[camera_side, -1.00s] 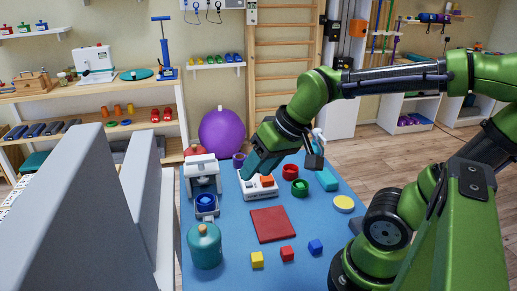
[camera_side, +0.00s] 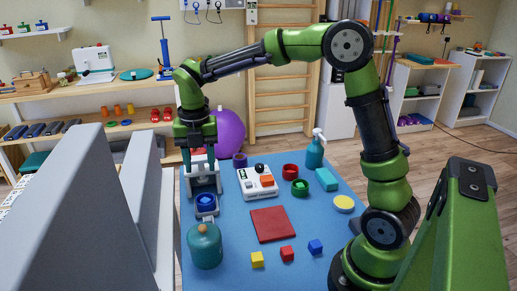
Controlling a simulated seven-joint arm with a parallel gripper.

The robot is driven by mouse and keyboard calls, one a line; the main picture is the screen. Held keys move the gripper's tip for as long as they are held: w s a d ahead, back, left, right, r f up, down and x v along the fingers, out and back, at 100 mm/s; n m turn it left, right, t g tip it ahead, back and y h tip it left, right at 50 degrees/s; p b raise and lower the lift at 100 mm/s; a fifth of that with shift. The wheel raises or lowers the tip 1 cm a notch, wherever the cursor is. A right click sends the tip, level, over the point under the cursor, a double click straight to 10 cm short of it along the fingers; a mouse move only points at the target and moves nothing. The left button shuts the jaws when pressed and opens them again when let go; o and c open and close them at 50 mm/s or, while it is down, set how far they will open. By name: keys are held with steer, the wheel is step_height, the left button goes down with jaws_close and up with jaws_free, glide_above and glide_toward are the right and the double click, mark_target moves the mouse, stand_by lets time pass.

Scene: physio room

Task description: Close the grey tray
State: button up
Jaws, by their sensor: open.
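The grey tray (camera_side: 206,214) sticks out from the front of a white machine (camera_side: 203,182) at the left of the blue table. A round blue cup (camera_side: 205,201) sits on the tray. My gripper (camera_side: 198,152) points down just above and behind the top of the white machine. I cannot tell whether the gripper touches the machine's top.
A teal canister (camera_side: 205,248) stands close in front of the tray. A white control box (camera_side: 258,183) is right of the machine, with a red mat (camera_side: 271,224) nearer. Small cubes (camera_side: 287,253) lie at the front. A purple ball (camera_side: 222,132) is behind the table.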

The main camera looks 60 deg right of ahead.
steer(key=n, duration=0.1)
glide_toward(207, 212)
steer(key=f, duration=0.2)
steer(key=s+a+f, duration=0.1)
steer(key=f, duration=0.2)
steer(key=s+a+f, duration=0.1)
steer(key=f, duration=0.1)
steer(key=shift+f, duration=0.4)
steer(key=shift+c, duration=0.3)
jaws_close()
steer(key=shift+w+d, duration=0.1)
